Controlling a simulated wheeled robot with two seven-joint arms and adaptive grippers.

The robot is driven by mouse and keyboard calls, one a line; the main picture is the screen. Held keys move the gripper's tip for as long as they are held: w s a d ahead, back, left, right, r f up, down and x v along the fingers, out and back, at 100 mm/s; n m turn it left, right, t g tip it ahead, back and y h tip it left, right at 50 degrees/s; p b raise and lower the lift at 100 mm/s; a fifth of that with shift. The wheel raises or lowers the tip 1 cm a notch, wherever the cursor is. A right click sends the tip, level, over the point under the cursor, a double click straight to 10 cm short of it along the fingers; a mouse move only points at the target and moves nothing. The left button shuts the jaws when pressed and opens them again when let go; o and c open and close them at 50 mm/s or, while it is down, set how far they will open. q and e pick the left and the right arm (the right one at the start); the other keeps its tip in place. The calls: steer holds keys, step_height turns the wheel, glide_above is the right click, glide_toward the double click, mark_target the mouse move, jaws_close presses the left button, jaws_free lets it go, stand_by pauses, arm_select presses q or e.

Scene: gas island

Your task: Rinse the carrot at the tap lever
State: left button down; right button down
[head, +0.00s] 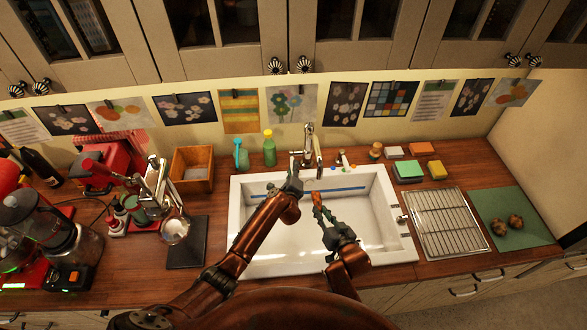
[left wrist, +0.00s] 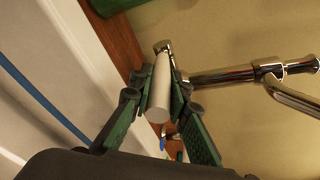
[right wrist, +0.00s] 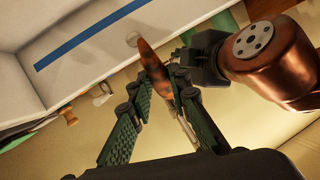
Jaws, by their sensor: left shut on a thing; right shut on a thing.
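The chrome tap (head: 309,143) stands at the back edge of the white sink (head: 235,240). My left gripper (head: 293,168) is at the tap; in the left wrist view its fingers are shut on the pale cylindrical tap lever (left wrist: 160,92), beside the chrome spout (left wrist: 228,75). The carrot (head: 316,197) is orange and small in the head view. My right gripper (head: 321,209) is shut on it, over the basin, right of and nearer than the left gripper. In the right wrist view the carrot (right wrist: 153,63) points out between the fingers. No water stream is discernible.
A green bottle (head: 269,149) and a teal spray bottle (head: 241,155) stand behind the sink's left. Sponges (head: 409,170) and a wire rack (head: 445,220) are to the right. A stand mixer and blender crowd the left counter. My forearms are close together over the sink.

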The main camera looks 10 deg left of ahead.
arm_select(q)
steer(key=shift+w+a+r+g, duration=0.1)
steer(key=shift+r+g, duration=0.55)
steer(key=shift+g, duration=0.35)
steer(key=shift+h, duration=0.3)
steer(key=c, duration=1.8)
jaws_free()
steer(key=shift+r, duration=0.1)
steer(key=v, duration=1.2)
